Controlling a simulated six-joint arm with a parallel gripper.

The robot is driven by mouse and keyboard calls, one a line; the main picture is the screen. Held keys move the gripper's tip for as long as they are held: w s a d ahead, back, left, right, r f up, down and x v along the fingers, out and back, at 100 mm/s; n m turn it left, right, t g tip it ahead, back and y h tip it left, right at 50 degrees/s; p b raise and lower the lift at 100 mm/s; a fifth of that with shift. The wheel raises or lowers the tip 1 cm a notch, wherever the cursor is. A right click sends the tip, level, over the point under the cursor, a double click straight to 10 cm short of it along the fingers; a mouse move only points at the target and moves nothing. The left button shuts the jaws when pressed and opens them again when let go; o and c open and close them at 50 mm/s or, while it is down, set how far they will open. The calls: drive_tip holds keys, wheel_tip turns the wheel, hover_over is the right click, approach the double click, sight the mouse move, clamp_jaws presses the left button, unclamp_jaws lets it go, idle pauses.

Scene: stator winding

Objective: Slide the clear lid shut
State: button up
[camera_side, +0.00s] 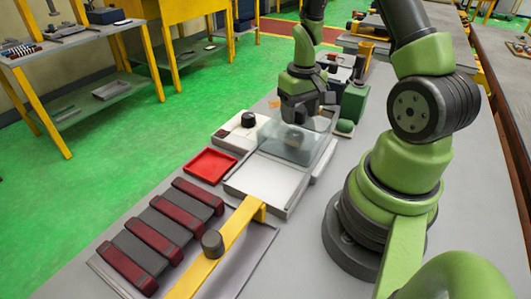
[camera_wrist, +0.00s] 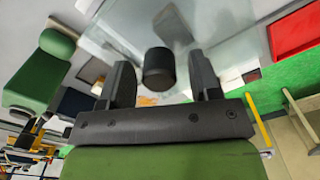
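The clear lid (camera_side: 285,146) is a see-through sheet over the far part of a pale open-topped case (camera_side: 262,182); the near part of the case is uncovered. In the wrist view the lid (camera_wrist: 110,38) spreads behind a dark round knob (camera_wrist: 159,68). My gripper (camera_side: 296,116) is above the lid in the side view. In the wrist view my gripper (camera_wrist: 161,80) is open, with one finger on each side of the knob and a gap visible on both sides. Whether the fingertips reach down to the knob's height is hard to tell.
A red tray (camera_side: 209,166) lies left of the case, and a white unit with a black knob (camera_side: 248,119) stands behind it. A yellow bar (camera_side: 225,240) crosses the near bench by dark red-capped blocks (camera_side: 153,243). A green block (camera_side: 354,103) stands beyond the lid, to the right.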

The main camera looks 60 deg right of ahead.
drive_tip(key=shift+r, duration=3)
drive_tip(key=shift+r, duration=0.1)
wheel_tip(320, 180, up, 5)
drive_tip(key=t, duration=0.2)
hover_over(288, 128)
drive_tip(key=s+a+r+n+t+y, duration=0.1)
drive_tip(key=s+a+r+t, duration=0.1)
drive_tip(key=s+a+r, duration=0.2)
drive_tip(key=s+a+r+n+t+y, duration=0.1)
drive_tip(key=s+a+r+t, duration=0.2)
drive_tip(key=a, duration=0.7)
wheel_tip(288, 128, up, 4)
drive_tip(key=shift+s+a+r, duration=0.1)
drive_tip(key=shift+s+a, duration=0.3)
drive_tip(key=shift+s, duration=0.65)
